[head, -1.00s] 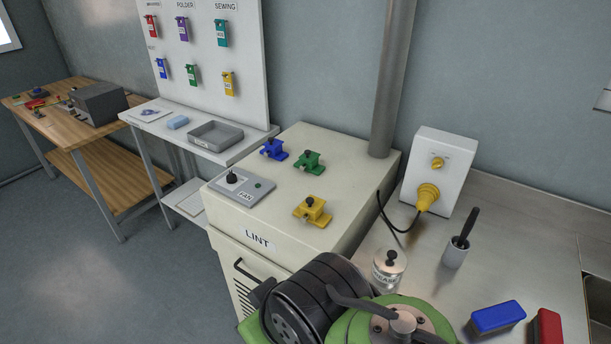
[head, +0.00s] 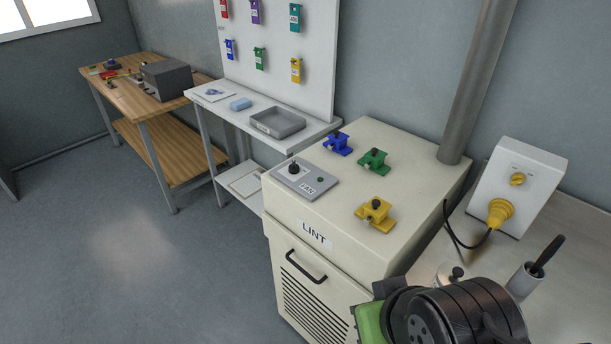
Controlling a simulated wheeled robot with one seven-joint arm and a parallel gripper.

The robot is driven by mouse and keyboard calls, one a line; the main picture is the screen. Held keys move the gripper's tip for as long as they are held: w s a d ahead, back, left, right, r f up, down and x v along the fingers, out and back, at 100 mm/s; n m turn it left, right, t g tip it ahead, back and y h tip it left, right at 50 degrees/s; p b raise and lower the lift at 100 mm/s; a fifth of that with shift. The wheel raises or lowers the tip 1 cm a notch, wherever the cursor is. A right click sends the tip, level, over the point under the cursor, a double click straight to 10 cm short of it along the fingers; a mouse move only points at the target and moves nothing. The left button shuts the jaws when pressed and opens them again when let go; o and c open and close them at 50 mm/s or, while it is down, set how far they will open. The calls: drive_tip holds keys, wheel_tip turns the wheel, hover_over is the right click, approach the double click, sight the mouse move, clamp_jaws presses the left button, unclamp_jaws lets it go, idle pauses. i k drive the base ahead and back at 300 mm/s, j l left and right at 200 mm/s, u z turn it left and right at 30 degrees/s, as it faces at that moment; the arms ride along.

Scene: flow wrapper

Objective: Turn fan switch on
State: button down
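The fan switch is a black knob (head: 294,168) on a grey panel labelled FAN (head: 318,194), with a small green button or lamp (head: 320,180) beside it. The panel lies on top of the cream LINT cabinet (head: 405,244), near its left front edge. I cannot tell the knob's setting from its angle. My gripper is not in view. Only a black and green part of the machine or arm shows at the bottom right, well apart from the panel.
Blue (head: 337,143), green (head: 373,161) and yellow (head: 375,214) clamp-like blocks sit on the cabinet top. A metal pipe (head: 474,85) rises at its back right. A white box with a yellow plug (head: 500,211) stands to the right. The floor (head: 130,270) at left is clear.

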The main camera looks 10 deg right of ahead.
sight(293, 169)
drive_tip(key=i+j, duration=0.6)
drive_tip(key=j, duration=0.2)
drive_tip(key=i+j+z, duration=0.1)
drive_tip(key=i+j, duration=0.45)
drive_tip(key=j, duration=0.25)
